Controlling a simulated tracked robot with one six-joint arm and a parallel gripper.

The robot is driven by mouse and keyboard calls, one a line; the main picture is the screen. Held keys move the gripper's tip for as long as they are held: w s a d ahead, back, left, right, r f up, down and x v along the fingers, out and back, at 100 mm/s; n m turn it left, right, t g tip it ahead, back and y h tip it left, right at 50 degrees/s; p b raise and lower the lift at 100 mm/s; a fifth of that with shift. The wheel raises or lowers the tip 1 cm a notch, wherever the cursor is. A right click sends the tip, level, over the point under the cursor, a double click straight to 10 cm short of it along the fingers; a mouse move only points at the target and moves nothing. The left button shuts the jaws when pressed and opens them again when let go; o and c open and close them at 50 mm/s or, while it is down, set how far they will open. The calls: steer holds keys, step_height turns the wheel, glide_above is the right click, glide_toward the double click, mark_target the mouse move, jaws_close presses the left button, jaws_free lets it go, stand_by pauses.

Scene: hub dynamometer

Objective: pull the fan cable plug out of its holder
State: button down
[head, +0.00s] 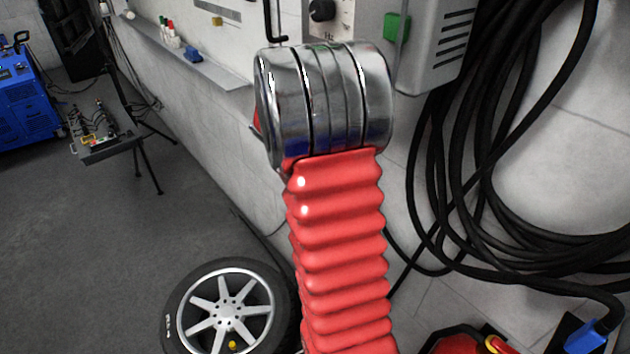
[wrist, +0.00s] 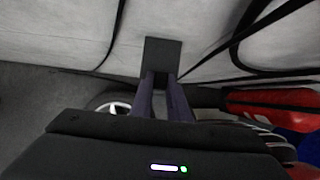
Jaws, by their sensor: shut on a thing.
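In the wrist view the two dark fingers of my gripper (wrist: 161,78) reach forward close together. They are shut at a dark square block (wrist: 162,57) in front of the pale wall. I cannot tell whether this block is the fan cable plug or its holder. The join between fingertips and block is too dark to make out. In the head view my red ribbed arm with its chrome joint hides my gripper and whatever it holds. A blue plug (head: 586,337) on a thick black cable shows at the lower right; I cannot tell which cable it is.
Coiled black cables (head: 480,160) hang on the wall at the right, below a grey box (head: 432,40). A wheel (head: 228,315) stands low at the left of my arm. A narrow shelf (head: 185,50) runs along the wall. The floor at the left is mostly clear.

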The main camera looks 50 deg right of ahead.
steer(key=shift+r, duration=0.4)
stand_by(0.4)
steer(key=shift+r, duration=2)
